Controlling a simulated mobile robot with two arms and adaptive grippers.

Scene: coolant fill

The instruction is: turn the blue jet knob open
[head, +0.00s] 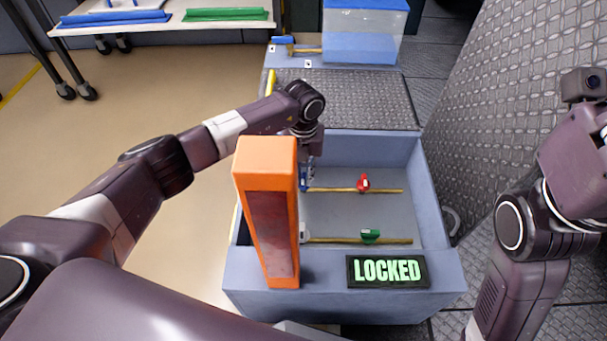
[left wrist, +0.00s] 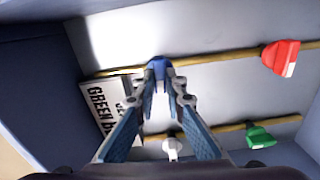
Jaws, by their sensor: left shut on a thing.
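The blue jet knob (head: 304,181) sits at the left end of the upper brass pipe (head: 335,190) inside the grey open bay (head: 433,195). My left gripper (head: 308,172) reaches down into the bay from the left. In the left wrist view its two fingertips (left wrist: 163,92) close on the blue knob (left wrist: 159,67), which shows just past the tips. The arm and fingers hide part of the knob, and I cannot tell its turn angle clearly. My right arm stands at the right, but its gripper fingers are not visible.
A red knob (head: 363,183) shares the upper pipe. Green (head: 370,236) and white (head: 304,232) knobs sit on the lower pipe. An orange post (head: 266,155) rises at the bay's front left. A sign reads LOCKED (head: 388,271). A partly hidden label (left wrist: 104,110) lies beside the left fingers.

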